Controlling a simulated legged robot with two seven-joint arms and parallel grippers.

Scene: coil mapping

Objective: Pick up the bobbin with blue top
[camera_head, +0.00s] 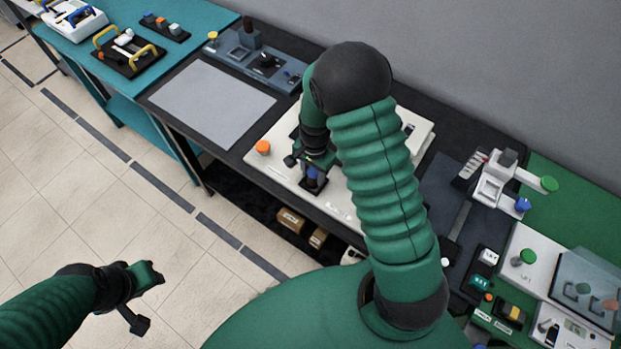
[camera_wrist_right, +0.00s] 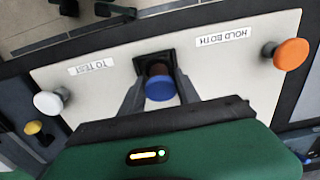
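The bobbin with the blue top (camera_wrist_right: 160,89) stands upright in a dark square holder on a white panel (camera_wrist_right: 95,90), with a brown body under its cap. In the head view its blue top (camera_head: 312,173) shows just below my right gripper (camera_head: 305,163). In the wrist view my right gripper (camera_wrist_right: 160,85) has its two fingers apart, one on each side of the bobbin. Small gaps seem to show beside the bobbin; contact is not clear. My left gripper (camera_head: 150,298) is open and empty over the floor at lower left.
The panel carries an orange knob (camera_wrist_right: 291,54) and a white knob (camera_wrist_right: 48,103), with labels "TO TEST" and "HOLD BOTH". A grey mat (camera_head: 212,103) lies left of it. Devices with a green knob (camera_head: 549,184) stand at right. A grey wall runs behind the bench.

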